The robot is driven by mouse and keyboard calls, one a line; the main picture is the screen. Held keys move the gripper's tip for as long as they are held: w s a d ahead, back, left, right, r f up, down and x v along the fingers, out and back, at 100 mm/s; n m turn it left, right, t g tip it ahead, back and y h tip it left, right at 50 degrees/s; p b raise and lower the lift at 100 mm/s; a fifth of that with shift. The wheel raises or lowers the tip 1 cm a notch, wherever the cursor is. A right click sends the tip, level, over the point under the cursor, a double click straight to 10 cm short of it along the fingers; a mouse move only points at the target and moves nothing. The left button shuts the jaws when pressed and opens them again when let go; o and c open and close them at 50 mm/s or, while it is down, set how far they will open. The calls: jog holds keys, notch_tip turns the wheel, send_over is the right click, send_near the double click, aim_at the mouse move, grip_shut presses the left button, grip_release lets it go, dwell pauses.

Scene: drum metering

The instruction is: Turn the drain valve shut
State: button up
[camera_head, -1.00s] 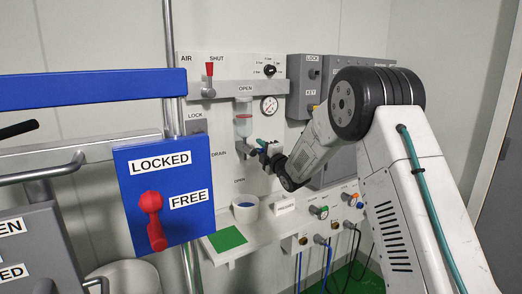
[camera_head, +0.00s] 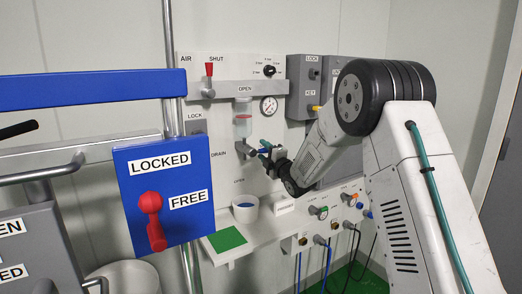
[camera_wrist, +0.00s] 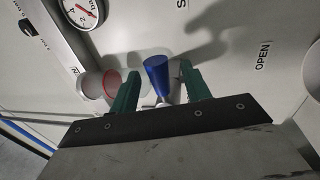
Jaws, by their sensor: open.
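The drain valve's blue handle (camera_wrist: 157,76) shows in the wrist view, its wide end toward the top of the picture. My gripper (camera_wrist: 160,70) is open, with one green finger on each side of the handle and a narrow gap at both sides. In the head view my gripper (camera_head: 264,148) is at the wall panel, just below the clear sight vessel (camera_head: 243,125) and right of the DRAIN label (camera_head: 219,155). The valve body is mostly hidden behind my gripper there. An OPEN label (camera_wrist: 263,55) lies to the right in the wrist view.
A pressure gauge (camera_head: 269,105) and a red lever (camera_head: 209,70) are above. A blue LOCKED/FREE plate (camera_head: 163,190) stands at the front left. Grey boxes (camera_head: 303,85) are at right.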

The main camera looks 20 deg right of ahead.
aim_at(265, 152)
jog(key=v, duration=0.5)
dwell(0.3)
notch_tip(265, 152, down, 10)
jog(key=s+d+m+g+h, duration=0.1)
jog(key=d+m+g+h, duration=0.25)
jog(key=m+g, duration=0.2)
jog(key=s+d+f+m+g+h, duration=0.1)
jog(key=s+f+m+g+h, duration=0.15)
jog(key=s+m+g, duration=0.6)
jog(key=s+a+r+m+g, duration=0.1)
jog(key=s+r, duration=0.3)
jog(key=s, duration=1.1)
jog(key=s+a+r+m+g, duration=0.1)
jog(key=s+a+r+m, duration=0.2)
jog(key=s, duration=1.2)
jog(key=s+a+r+m+g, duration=0.2)
jog(key=s+r, duration=0.3)
jog(key=s, duration=1)
jog(key=shift+a+r+m+y, duration=0.25)
jog(key=shift+a+m+y, duration=0.15)
jog(key=shift+a+m, duration=0.15)
